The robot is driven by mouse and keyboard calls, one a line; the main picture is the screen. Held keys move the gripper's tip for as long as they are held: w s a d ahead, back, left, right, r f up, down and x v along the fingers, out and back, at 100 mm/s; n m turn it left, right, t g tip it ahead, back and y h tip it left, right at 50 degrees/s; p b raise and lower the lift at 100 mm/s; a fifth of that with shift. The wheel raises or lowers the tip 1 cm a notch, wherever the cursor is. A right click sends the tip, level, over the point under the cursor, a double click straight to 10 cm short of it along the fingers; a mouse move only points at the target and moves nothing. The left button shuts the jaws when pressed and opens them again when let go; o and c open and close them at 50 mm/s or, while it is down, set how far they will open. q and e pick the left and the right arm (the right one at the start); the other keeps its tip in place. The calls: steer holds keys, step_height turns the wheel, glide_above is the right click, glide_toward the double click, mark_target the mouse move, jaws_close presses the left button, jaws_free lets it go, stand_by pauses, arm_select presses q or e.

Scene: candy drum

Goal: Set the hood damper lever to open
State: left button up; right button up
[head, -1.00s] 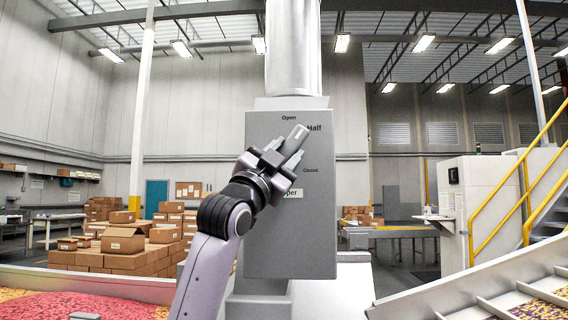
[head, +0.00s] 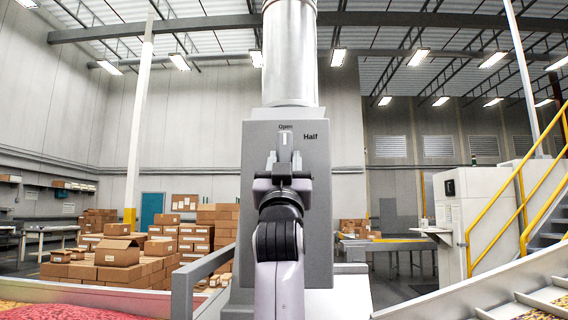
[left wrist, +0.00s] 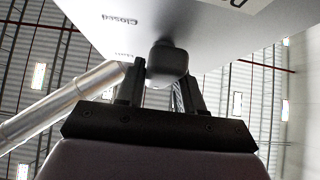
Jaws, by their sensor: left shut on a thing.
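The damper lever (head: 285,139) is on the front of a grey panel box (head: 316,200) below a metal duct. It points straight up at the label "Open" (head: 285,127). The label "Half" (head: 289,137) is to its right. My left gripper (head: 284,160) is shut on the lever, with one finger on each side and the tip showing above. In the left wrist view the dark lever end (left wrist: 167,62) lies between my fingers (left wrist: 162,90), and the "Closed" label shows on the panel. My gripper hides the lever's pivot in the head view. My right gripper is not in view.
Candy-filled troughs (head: 540,305) lie at the lower right and lower left. A grey rail (head: 185,290) stands left of the panel. Stacked cardboard boxes (head: 120,265) and yellow stair rails (head: 515,205) are farther back. The air in front of the panel is clear.

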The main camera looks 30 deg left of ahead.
arm_select(q)
steer(key=shift+n, duration=0.4)
steer(key=o, duration=1)
steer(key=shift+c, duration=0.2)
steer(key=b+v, duration=0.2)
steer(key=v, duration=0.5)
steer(key=shift+d+f, duration=0.1)
steer(key=shift+d, duration=0.05)
